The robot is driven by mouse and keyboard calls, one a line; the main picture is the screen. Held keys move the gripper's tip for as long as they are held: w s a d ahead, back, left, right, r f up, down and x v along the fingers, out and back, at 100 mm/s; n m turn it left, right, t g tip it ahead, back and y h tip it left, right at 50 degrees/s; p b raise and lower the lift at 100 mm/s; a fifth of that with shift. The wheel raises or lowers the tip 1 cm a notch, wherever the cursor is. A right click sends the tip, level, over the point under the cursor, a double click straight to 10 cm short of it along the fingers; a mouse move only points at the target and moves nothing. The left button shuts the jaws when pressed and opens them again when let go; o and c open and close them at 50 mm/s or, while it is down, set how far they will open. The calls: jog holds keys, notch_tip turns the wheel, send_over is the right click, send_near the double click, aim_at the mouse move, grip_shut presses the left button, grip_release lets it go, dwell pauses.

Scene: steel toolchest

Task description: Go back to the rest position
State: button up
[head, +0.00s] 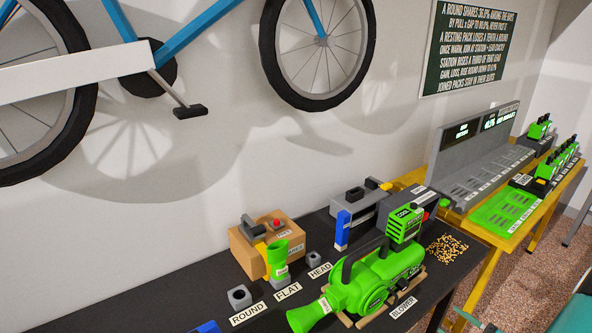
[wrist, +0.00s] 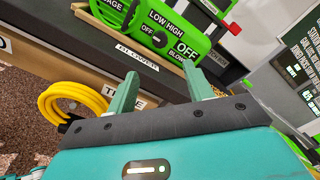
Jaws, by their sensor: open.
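My gripper (wrist: 161,74) shows in the wrist view with its two green fingers apart and nothing between them. Beyond the fingertips is the green blower (wrist: 180,22), with a dial marked LOW, HIGH and OFF. A gap shows between the fingers and the blower. In the head view the blower (head: 372,283) rests on the black bench behind its BLOWER label. My gripper's fingers do not show in the head view.
The black bench (head: 130,300) holds a cardboard box (head: 252,246), a green nozzle (head: 278,260), small grey blocks and scattered yellow bits (head: 447,250). A yellow-framed table (head: 497,240) with green packs stands at right. A coiled yellow hose (wrist: 62,104) hangs below the bench edge.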

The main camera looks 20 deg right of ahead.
jog(key=w+a+r+n+g+y, duration=0.25)
jog(key=a+r+n+g, duration=0.3)
jog(key=a, duration=0.45)
jog(key=w+a+r+n+g+y, duration=0.25)
jog(key=a+r+n+g, duration=0.3)
jog(key=a, duration=0.55)
jog(key=s+a+r+n+h, duration=0.4)
jog(key=a+r+n+h, duration=0.1)
jog(key=a+r+n, duration=0.1)
jog(key=s+a+r+n+h, duration=0.4)
jog(key=a+r+n+h, duration=0.1)
jog(key=a, duration=0.4)
jog(key=shift+r+n+h, duration=0.4)
jog(key=shift+r+h, duration=0.2)
jog(key=shift+r, duration=0.4)
